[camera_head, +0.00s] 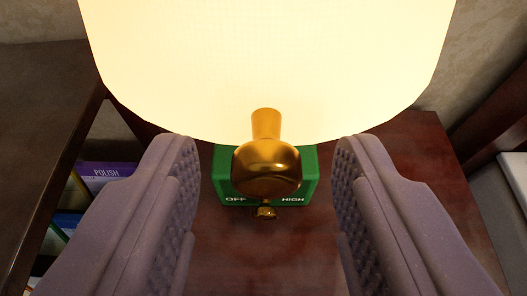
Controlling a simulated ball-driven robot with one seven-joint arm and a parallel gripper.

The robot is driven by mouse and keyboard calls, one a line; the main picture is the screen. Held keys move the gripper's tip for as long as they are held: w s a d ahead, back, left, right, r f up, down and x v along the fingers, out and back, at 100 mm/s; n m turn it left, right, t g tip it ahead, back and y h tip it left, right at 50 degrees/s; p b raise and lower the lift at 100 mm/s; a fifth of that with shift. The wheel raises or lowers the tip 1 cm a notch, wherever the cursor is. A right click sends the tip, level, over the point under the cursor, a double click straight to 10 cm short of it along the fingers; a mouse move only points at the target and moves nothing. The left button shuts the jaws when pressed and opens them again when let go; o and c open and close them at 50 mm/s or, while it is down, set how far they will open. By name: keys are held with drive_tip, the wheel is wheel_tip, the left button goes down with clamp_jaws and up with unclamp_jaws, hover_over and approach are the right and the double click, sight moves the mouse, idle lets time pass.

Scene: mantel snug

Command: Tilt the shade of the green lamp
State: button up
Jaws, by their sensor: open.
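The green lamp has a glowing cream shade (265,60) that fills the top middle of the view. Below it is a rounded brass body (266,168) with a short neck reaching up to the shade. Its green base (309,184) reads OFF on the left and HIGH on the right. A small brass knob (265,212) sits at the base's front, between the words. My gripper (265,150) is open, with one textured grey finger on each side of the brass body. A gap shows between each finger and the brass. Nothing is held.
The lamp stands on a dark reddish wooden top (265,265). At left are a dark wooden surface (45,110) and, lower, a purple box (102,174) marked POLISH among other items. Dark wood and a pale grey object (512,180) are at right. A wall (500,50) is behind.

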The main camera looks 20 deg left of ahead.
drive_tip(key=shift+c, duration=0.2)
clamp_jaws()
wheel_tip(320, 180, up, 7)
drive_tip(key=g+h+p, duration=0.1)
drive_tip(key=g+p, duration=0.2)
drive_tip(key=p, duration=0.4)
drive_tip(key=shift+w+r+g, duration=0.15)
drive_tip(key=shift+r+g, duration=0.05)
drive_tip(key=shift+g, duration=0.1)
drive_tip(key=shift+c, duration=1.1)
unclamp_jaws()
drive_tip(key=shift+r, duration=0.1)
drive_tip(key=shift+o, duration=1.3)
